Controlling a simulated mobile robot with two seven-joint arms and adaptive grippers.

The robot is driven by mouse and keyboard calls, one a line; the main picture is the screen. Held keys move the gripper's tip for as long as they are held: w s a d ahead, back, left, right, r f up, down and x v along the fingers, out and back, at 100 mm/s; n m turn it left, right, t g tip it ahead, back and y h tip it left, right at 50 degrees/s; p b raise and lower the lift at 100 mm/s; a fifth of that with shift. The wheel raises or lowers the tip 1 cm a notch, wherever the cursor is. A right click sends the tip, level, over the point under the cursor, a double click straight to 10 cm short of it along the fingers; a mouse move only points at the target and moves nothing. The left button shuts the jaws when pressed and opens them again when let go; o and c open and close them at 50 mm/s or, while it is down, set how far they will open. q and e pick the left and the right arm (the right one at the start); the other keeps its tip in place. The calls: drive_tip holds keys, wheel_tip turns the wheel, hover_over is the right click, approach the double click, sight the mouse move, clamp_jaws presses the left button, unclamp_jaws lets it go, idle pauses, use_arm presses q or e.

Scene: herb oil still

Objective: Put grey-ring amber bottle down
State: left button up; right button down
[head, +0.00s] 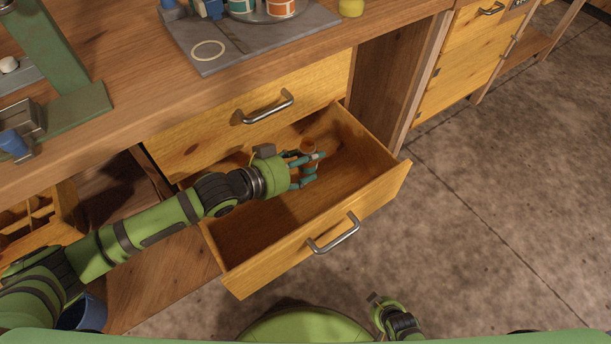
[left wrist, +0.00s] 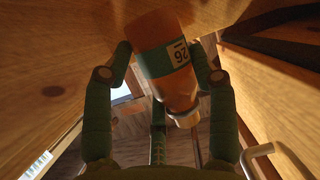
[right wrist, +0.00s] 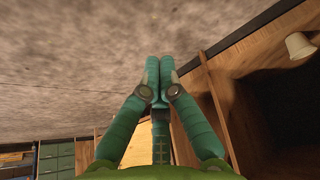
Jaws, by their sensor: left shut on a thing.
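The amber bottle (head: 308,147) is inside the open lower drawer (head: 245,232), near its back wall. Whether the bottle's base touches the drawer floor cannot be told. My right gripper (head: 372,297) is low in front of the drawer; in the right wrist view its fingers (right wrist: 159,62) are together and empty.
The drawer floor around the bottle looks bare. A closed drawer (head: 200,125) is directly above. The workbench top (head: 140,90) carries a grey board (head: 208,68) with a printed ring and several containers. The concrete floor (head: 500,220) at right is clear.

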sight(302, 174)
use_arm(q)
drive_tip(key=shift+f+b, duration=1)
drive_tip(key=shift+f, duration=0.1)
drive_tip(key=shift+f+b, duration=0.35)
drive_tip(key=shift+b, duration=0.05)
drive_tip(key=shift+f+b, duration=0.55)
use_arm(e)
drive_tip(key=shift+s+a+r+g, duration=0.4)
drive_tip(key=shift+s+r+g, duration=0.25)
drive_tip(key=shift+g, duration=0.45)
use_arm(q)
drive_tip(key=shift+f, duration=0.65)
drive_tip(key=o, duration=1.3)
use_arm(e)
drive_tip(key=shift+s+r, duration=0.1)
